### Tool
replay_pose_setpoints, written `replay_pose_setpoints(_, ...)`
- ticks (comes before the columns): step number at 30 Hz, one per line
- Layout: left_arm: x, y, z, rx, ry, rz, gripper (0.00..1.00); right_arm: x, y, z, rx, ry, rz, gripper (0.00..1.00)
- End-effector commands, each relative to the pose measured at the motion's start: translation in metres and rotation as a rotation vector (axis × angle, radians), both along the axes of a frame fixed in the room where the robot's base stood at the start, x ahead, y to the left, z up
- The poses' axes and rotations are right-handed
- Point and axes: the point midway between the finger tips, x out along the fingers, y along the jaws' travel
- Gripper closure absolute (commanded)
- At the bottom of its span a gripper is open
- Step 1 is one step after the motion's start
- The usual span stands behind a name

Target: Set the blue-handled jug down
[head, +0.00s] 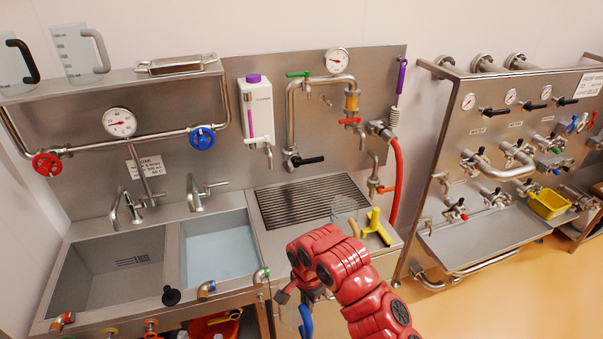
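The blue-handled jug (305,321) is at the bottom centre of the head view, cut off by the lower edge. Its blue handle shows clearly; its clear body, to the left of the handle, is faint. My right gripper (293,297) is at the top of the handle, in front of the counter's front edge, and appears shut on it. My red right arm hides part of the fingers, and the exact contact is hard to see. The jug appears to hang in the air. My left gripper is not in view.
A ribbed drainer (310,202) is behind my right arm, with a clear beige-handled vessel (345,211) and a yellow tool (376,228) at its right. A water-filled basin (220,248) and an empty one (108,272) lie left. Jugs with black (27,58) and grey (98,48) handles stand on the upper shelf.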

Motion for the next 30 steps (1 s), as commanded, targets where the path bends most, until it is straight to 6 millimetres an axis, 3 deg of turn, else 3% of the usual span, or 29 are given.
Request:
replay_pose_setpoints(15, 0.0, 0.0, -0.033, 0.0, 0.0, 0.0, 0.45, 0.06, -0.021, 0.005, 0.011, 0.001, 0.04, 1.0)
replay_pose_setpoints(30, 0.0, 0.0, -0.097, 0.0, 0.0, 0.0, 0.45, 0.127, -0.089, -0.005, 0.0, -0.003, 0.227, 1.0)
